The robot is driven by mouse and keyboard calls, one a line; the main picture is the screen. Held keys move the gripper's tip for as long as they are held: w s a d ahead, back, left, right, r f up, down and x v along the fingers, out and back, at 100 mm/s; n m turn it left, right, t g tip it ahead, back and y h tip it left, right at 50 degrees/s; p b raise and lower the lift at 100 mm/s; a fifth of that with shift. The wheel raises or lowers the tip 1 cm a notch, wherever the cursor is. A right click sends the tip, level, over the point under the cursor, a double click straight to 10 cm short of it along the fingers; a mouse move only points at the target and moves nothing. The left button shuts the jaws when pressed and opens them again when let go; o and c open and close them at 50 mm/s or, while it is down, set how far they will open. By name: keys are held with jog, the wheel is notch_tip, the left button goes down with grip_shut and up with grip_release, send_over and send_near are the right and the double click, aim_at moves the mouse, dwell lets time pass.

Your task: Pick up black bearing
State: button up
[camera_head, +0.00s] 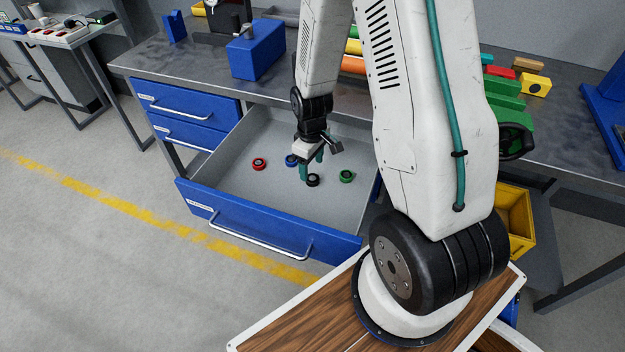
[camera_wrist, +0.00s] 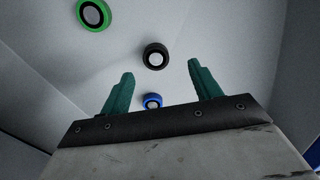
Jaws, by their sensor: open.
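The black bearing (camera_head: 313,181) lies on the floor of the open drawer, close to my gripper (camera_head: 312,166) in the head view. In the wrist view, the black bearing (camera_wrist: 156,56) shows just beyond my fingertips, roughly between their lines. My gripper (camera_wrist: 160,82) is open, with two teal fingers apart and nothing between the tips. In the head view the gripper points down into the drawer. The gap in height between fingertips and bearing is hard to tell.
A blue bearing (camera_head: 291,160), a red bearing (camera_head: 259,164) and a green bearing (camera_head: 346,176) lie in the same drawer (camera_head: 222,172). Its walls surround them. The workbench (camera_head: 190,68) top stands behind, with a blue box (camera_head: 256,50) on it.

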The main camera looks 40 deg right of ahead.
aim_at(312, 177)
jog(key=f, duration=0.5)
jog(key=shift+w+d+f, duration=0.25)
jog(key=shift+w+f, duration=0.05)
jog(key=c, duration=1.1)
